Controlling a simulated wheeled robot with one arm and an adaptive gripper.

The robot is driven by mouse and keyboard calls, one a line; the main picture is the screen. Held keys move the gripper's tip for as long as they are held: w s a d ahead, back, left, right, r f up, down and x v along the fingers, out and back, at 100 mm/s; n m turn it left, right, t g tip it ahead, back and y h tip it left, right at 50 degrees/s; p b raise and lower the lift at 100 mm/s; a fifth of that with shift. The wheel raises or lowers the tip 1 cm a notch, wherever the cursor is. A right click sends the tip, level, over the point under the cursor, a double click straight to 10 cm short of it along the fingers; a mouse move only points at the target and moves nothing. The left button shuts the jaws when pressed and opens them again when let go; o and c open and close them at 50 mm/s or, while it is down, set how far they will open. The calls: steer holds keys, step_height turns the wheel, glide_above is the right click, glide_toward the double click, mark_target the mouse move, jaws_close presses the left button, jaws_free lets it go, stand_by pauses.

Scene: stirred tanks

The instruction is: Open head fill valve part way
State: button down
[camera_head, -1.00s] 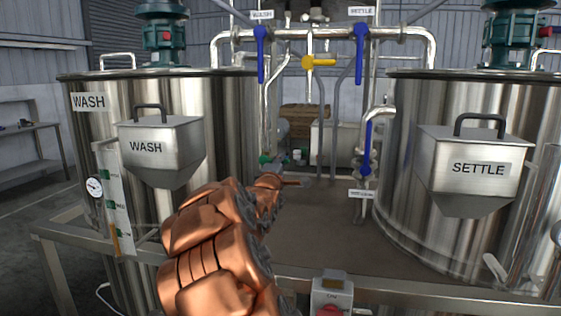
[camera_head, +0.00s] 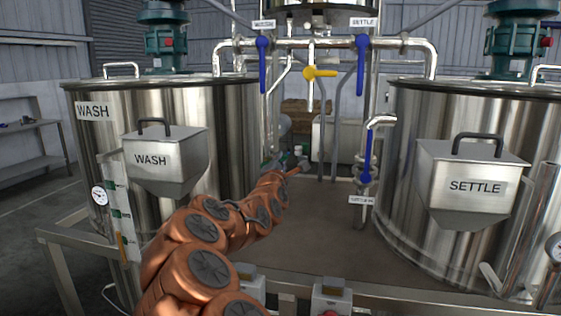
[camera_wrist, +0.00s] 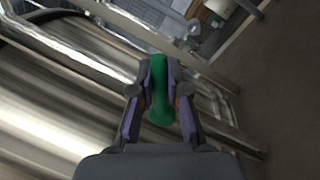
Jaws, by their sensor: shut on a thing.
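A green valve handle (camera_wrist: 160,103) is between the two fingers of my gripper (camera_wrist: 159,76) in the wrist view. The fingers are closed against its sides, and its rounded near end shows between them. In the head view my copper-coloured arm reaches toward the pipework between the tanks, and it largely hides the gripper and the grasp. No label for this handle can be read, and how far the valve is turned cannot be told.
The WASH tank (camera_head: 85,150) stands left and the SETTLE tank (camera_head: 400,170) right, with a bare bench top (camera_head: 325,210) between. Blue handles (camera_head: 262,62) (camera_head: 361,62) (camera_head: 367,160) and a yellow handle (camera_head: 320,72) hang on pipes around the grasp area.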

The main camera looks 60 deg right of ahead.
stand_by(0.3)
steer(key=c, duration=1.1)
jaws_free()
steer(key=shift+c, duration=0.2)
steer(key=v, duration=1.2)
